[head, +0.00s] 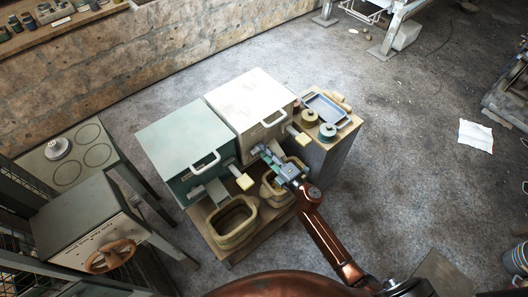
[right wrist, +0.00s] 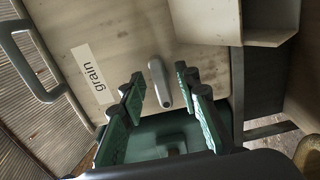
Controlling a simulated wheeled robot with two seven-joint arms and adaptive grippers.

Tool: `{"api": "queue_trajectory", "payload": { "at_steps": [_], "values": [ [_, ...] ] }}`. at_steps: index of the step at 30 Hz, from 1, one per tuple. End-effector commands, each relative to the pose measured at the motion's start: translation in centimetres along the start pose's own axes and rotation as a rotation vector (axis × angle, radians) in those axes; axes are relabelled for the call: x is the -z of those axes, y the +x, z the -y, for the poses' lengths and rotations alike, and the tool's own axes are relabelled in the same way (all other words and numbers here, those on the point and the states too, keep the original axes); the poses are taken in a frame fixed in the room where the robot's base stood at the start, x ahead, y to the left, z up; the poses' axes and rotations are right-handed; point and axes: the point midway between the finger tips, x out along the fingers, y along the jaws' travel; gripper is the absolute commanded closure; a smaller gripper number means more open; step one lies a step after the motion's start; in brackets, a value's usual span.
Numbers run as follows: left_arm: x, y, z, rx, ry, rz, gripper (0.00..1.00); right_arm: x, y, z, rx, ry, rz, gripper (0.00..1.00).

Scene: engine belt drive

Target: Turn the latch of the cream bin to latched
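The cream bin (head: 252,98) stands at the back of the bench, with a light handle (head: 274,119) on it. In the right wrist view its front panel (right wrist: 120,55) carries a "grain" label (right wrist: 93,68) and a grey bar-shaped latch (right wrist: 159,82), which looks close to upright in that picture. My right gripper (head: 265,153) is in front of the cream bin. Its green-padded fingers (right wrist: 161,80) are open, one on each side of the latch in the picture, with visible gaps. Whether the latch lies between the fingertips in depth, I cannot tell. My left gripper is not in view.
A green bin (head: 180,140) stands left of the cream bin. Tan tubs (head: 232,240) sit in front. A pale chute-like part (right wrist: 213,22) is close to the right gripper. Spools (head: 309,117) and a blue tray (head: 327,109) are at the bench's right.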

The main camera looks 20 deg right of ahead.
Motion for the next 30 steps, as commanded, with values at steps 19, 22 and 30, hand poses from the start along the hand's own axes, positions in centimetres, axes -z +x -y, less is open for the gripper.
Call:
{"api": "queue_trajectory", "payload": {
  "at_steps": [19,22,30],
  "values": [
    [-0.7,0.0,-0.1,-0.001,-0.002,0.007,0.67,0.0,-8.5,0.1,0.003,0.001,0.001,0.70],
    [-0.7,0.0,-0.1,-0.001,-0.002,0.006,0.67,-0.1,-10.1,0.1,0.002,0.000,0.002,0.70],
    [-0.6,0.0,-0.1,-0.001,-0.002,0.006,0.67,0.0,-12.0,0.0,0.000,0.000,0.000,0.70]
  ]
}}
